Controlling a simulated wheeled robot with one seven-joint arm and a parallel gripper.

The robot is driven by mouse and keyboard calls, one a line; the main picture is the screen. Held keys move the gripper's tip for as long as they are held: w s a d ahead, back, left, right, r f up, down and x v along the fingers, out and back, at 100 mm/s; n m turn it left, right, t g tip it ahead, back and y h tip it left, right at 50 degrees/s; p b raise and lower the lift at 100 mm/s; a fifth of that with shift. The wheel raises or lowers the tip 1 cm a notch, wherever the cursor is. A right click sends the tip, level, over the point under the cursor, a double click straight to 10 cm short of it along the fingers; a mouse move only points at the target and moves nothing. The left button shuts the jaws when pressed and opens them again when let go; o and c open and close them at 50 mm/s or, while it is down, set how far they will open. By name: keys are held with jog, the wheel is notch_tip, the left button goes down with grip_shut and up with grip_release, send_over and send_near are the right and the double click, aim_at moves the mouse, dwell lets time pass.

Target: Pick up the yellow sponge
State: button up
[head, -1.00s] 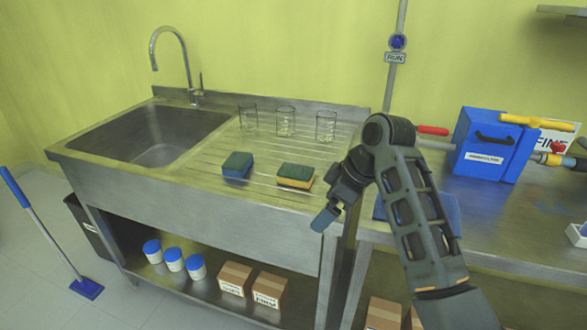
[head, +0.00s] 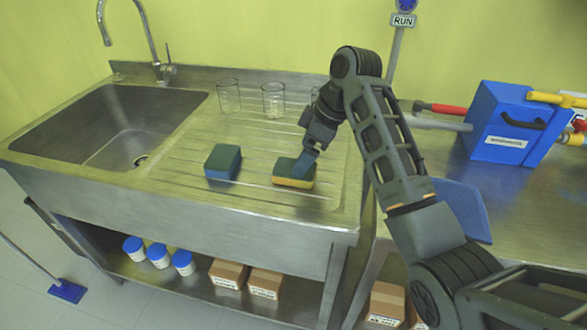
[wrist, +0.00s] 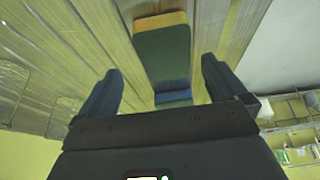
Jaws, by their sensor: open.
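The yellow sponge (head: 292,183) lies flat on the ribbed drainboard, its dark green scouring layer on top and yellow layer below. My gripper (head: 304,166) is just above its back right part; the near finger hides some of the sponge. In the wrist view, the yellow sponge (wrist: 162,48) shows beyond and between the two spread fingers of my gripper (wrist: 160,84). The gap between them is empty. I cannot tell whether a finger touches the sponge. A blue sponge (head: 223,165) with a green top lies to its left, apart from it.
Glass beakers (head: 273,99) stand behind the sponges; one is partly hidden by my arm. The sink basin (head: 105,125) is at the left. A blue box (head: 510,125) stands on the right bench. The drainboard in front of the sponges is clear.

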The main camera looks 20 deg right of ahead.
jog(key=x, duration=0.1)
jog(key=p+x, duration=0.1)
jog(key=x, duration=0.1)
jog(key=shift+s+a+f, duration=0.15)
jog(key=shift+a, duration=0.3)
jog(key=shift+a+f, duration=0.2)
jog(key=shift+f, duration=0.45)
jog(key=shift+c, duration=0.3)
jog(key=c, duration=1.1)
jog(key=shift+w+r+b, duration=0.2)
jog(key=shift+r+b, duration=0.25)
jog(key=shift+r, duration=1.5)
jog(key=shift+s+d+r+p, duration=0.55)
jog(key=shift+s+d+r, duration=0.55)
jog(key=shift+d, duration=0.6)
jog(key=shift+s+d+r+p, duration=0.5)
jog(key=shift+s+d+r, duration=0.3)
jog(key=shift+d+r, duration=0.75)
jog(key=shift+s+d+r+p, duration=0.55)
jog(key=shift+s+d+r, duration=0.4)
jog(key=shift+d, duration=0.95)
